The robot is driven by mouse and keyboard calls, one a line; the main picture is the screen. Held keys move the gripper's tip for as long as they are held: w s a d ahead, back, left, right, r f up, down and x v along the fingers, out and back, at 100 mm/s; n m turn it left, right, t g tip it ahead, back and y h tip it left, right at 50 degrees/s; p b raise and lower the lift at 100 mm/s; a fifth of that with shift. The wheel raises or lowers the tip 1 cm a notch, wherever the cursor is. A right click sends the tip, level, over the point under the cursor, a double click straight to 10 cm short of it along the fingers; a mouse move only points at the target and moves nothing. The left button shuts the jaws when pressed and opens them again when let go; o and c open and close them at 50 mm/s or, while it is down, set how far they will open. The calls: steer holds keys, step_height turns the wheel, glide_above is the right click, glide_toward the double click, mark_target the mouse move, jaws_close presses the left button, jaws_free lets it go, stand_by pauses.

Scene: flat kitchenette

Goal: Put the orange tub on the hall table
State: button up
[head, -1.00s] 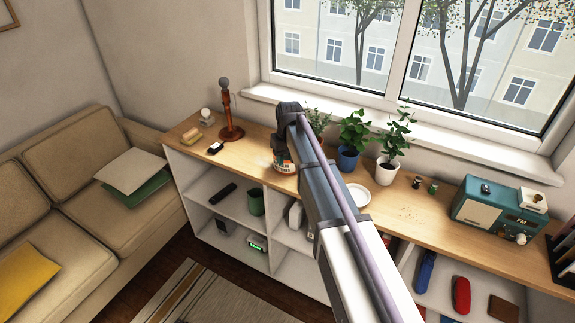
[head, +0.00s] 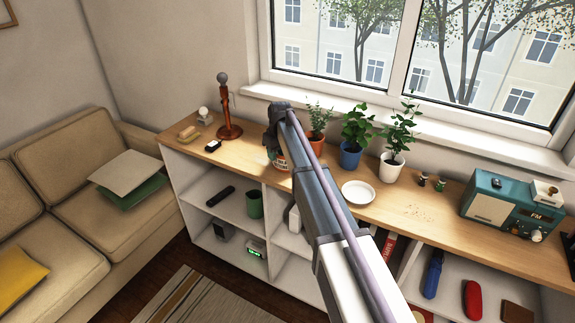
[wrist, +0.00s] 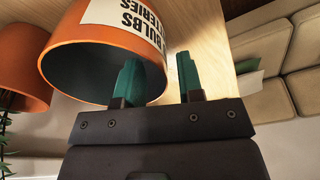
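I see nothing I can identify as the hall table.
Potted plants, including one in an orange pot (head: 317,144), stand close to the tub. A white plate (head: 358,192), a teal radio (head: 512,207) and a brown stand (head: 228,115) are also on the top. A sofa (head: 70,200) is at left.

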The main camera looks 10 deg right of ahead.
mark_target(276, 168)
steer(key=f, duration=0.1)
steer(key=f+b, duration=0.1)
steer(key=f, duration=0.1)
steer(key=shift+w+a+f+b, duration=0.1)
steer(key=shift+w+f+b, duration=0.15)
steer(key=shift+b, duration=0.1)
steer(key=shift+r, duration=0.3)
jaws_close()
